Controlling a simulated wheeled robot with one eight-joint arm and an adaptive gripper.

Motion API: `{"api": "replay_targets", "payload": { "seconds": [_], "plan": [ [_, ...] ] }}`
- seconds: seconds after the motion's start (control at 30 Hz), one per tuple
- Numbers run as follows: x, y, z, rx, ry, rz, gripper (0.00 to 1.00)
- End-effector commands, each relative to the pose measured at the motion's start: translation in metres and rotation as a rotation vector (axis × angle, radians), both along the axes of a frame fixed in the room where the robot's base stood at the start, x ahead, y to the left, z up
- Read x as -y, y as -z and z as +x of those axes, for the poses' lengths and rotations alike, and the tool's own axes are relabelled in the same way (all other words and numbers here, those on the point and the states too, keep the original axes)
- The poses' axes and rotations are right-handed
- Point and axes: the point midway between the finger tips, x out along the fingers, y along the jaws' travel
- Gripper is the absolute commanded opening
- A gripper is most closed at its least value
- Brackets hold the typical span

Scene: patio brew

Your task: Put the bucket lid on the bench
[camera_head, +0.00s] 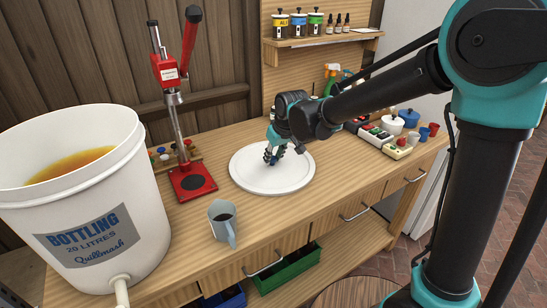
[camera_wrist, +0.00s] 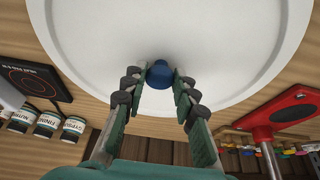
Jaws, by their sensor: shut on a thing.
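The bucket lid (camera_head: 262,182) is a large white round disc with a raised rim, lying flat on or just above the wooden bench (camera_head: 330,181). In the wrist view the lid (camera_wrist: 95,50) fills much of the picture, with a blue knob (camera_wrist: 159,74) at its middle. My gripper (camera_head: 273,158) reaches down to the lid's centre and is shut on the knob, with a finger on each side of it. The white bottling bucket (camera_head: 115,190) stands at the left, open, with amber liquid inside. Whether the lid touches the bench cannot be told.
A red bottle capper (camera_head: 192,182) stands left of the lid. A grey jug (camera_head: 222,222) with dark liquid stands at the bench's front. A shelf (camera_head: 320,39) with jars hangs behind.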

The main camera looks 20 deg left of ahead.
Motion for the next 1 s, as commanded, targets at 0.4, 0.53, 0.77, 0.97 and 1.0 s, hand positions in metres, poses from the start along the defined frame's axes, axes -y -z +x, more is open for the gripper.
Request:
{"api": "replay_targets", "payload": {
  "seconds": [0.4,0.53,0.77,0.97,1.0],
  "plan": [
    [0.0,0.003,0.0,0.0,0.0,0.0,0.33],
    [0.0,0.003,0.0,0.0,0.0,0.0,0.48],
    [0.0,0.003,0.0,0.0,0.0,0.0,0.48],
    [0.002,-0.005,-0.002,0.0,0.0,0.0,0.48],
    [0.003,-0.01,-0.002,0.0,0.0,0.0,0.48]
  ]
}}
